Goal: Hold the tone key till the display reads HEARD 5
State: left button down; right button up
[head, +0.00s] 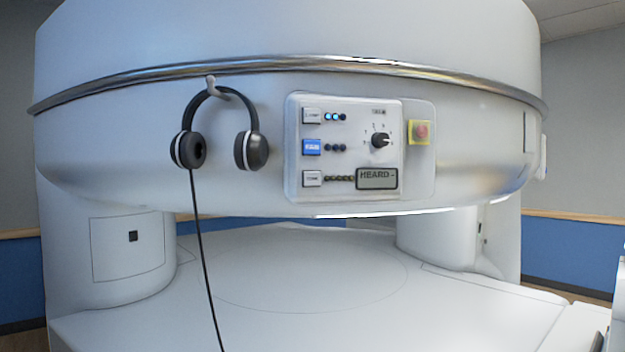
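The control panel (295,189) is on the curved front of the upper magnet housing. Its tone key (312,179) is a small white button at the lower left of the panel, with a row of several dark dots to its right. The display (377,180) at the lower right is a grey screen that reads "HEARD -". Neither of my grippers is in view, and nothing touches the tone key.
A black knob (381,140) and a red button on yellow (420,132) are to the right. Headphones (256,151) hang at left, their cable crossing the white lower surface (300,270).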

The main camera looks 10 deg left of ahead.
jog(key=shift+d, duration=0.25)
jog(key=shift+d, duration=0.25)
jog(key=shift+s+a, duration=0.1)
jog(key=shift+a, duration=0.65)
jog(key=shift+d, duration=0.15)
